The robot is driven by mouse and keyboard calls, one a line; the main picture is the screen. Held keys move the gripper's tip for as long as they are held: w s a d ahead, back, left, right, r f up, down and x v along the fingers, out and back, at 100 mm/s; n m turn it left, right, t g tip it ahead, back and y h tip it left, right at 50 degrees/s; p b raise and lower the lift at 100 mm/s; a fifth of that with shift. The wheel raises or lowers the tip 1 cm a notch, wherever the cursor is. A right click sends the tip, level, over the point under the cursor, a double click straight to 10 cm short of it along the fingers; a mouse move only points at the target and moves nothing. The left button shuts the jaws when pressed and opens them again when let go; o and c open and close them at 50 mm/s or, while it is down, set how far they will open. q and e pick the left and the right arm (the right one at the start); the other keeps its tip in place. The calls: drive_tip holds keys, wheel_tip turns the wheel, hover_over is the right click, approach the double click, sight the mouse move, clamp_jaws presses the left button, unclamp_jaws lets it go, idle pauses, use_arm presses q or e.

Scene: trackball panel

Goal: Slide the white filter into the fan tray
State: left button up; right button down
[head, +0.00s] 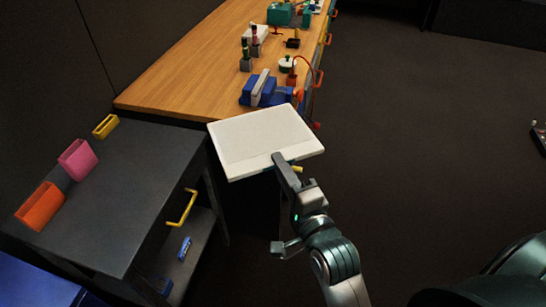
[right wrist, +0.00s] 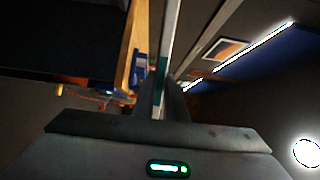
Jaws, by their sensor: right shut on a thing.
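The white filter (head: 262,138) is a flat, pale square panel with a raised lip, held out flat and slightly tilted in the head view. My right gripper (head: 284,168) is shut on its near edge, beside a small teal part. In the right wrist view the filter (right wrist: 170,35) shows edge-on as a thin pale strip between the fingers (right wrist: 166,95). The panel hangs in the air in front of the wooden bench's near end and right of the dark cart. I cannot make out a fan tray for certain. My left gripper is not in view.
A dark cart (head: 125,185) with orange (head: 40,205), pink (head: 77,160) and yellow (head: 106,126) bins stands at left. The wooden bench (head: 190,75) carries a blue fixture (head: 250,98) at its near end and several small items behind. Open floor (head: 430,130) lies right.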

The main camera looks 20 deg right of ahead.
sight(274, 150)
drive_tip(key=w, duration=0.1)
drive_tip(key=w+r, duration=0.1)
drive_tip(key=w, duration=0.1)
drive_tip(key=w+r, duration=0.1)
drive_tip(key=w, duration=0.1)
drive_tip(key=shift+w+d+r, duration=0.1)
drive_tip(key=shift+d+r, duration=0.1)
drive_tip(key=shift+d, duration=0.05)
